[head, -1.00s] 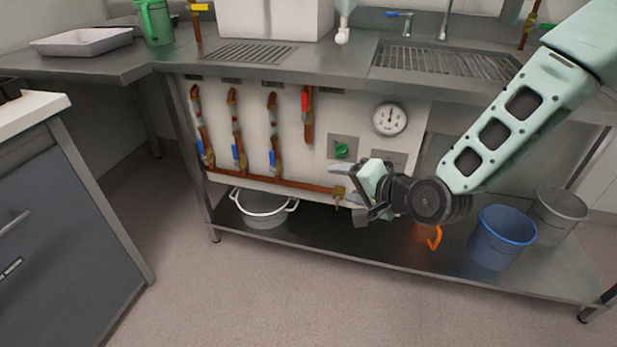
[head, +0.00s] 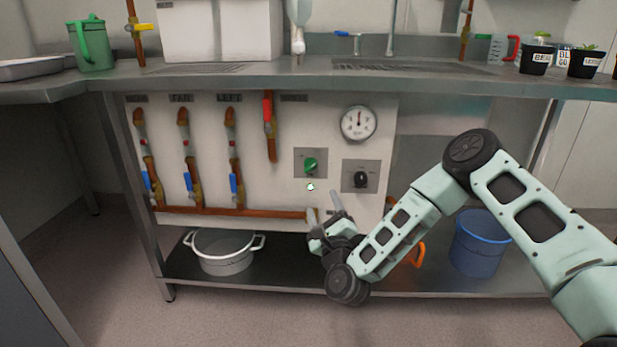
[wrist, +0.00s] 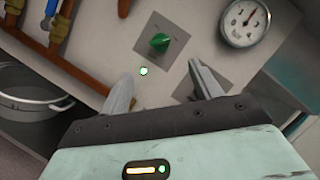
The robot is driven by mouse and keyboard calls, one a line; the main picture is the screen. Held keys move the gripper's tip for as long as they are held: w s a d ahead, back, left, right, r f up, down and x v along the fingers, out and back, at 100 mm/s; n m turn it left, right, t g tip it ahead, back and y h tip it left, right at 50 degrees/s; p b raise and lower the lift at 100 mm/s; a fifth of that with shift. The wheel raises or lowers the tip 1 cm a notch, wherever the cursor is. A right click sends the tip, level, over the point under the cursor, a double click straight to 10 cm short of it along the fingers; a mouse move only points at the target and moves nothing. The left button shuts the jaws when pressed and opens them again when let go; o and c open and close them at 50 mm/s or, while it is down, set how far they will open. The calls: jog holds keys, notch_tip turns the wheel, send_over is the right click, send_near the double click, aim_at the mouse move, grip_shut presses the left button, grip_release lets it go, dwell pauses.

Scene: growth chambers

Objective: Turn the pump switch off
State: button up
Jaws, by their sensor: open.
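A green rotary switch (head: 310,167) sits on a square grey plate on the white panel under the bench. It also shows in the wrist view (wrist: 160,42), just beyond the fingertips. A black rotary knob (head: 361,179) is on a second plate to its lower right. Neither plate's lettering is readable, so I cannot tell which one is the pump switch. A small glowing green dot (head: 310,187) shows below the green switch. My gripper (head: 325,206) is open and empty, below the two switches, its fingers pointing up toward the panel. The wrist view (wrist: 162,74) shows its fingers apart, touching neither switch.
A round gauge (head: 358,123) is above the black knob. Copper pipes with blue-handled valves (head: 236,187) and a red-handled valve (head: 268,112) are to the left. A pot (head: 224,259) and a blue bucket (head: 480,242) stand on the lower shelf. The bench edge (head: 330,82) overhangs the panel.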

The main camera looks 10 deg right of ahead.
aim_at(311, 169)
jog(key=b+x, duration=0.3)
jog(key=x, duration=1)
jog(key=shift+w, duration=0.35)
jog(key=c, duration=1)
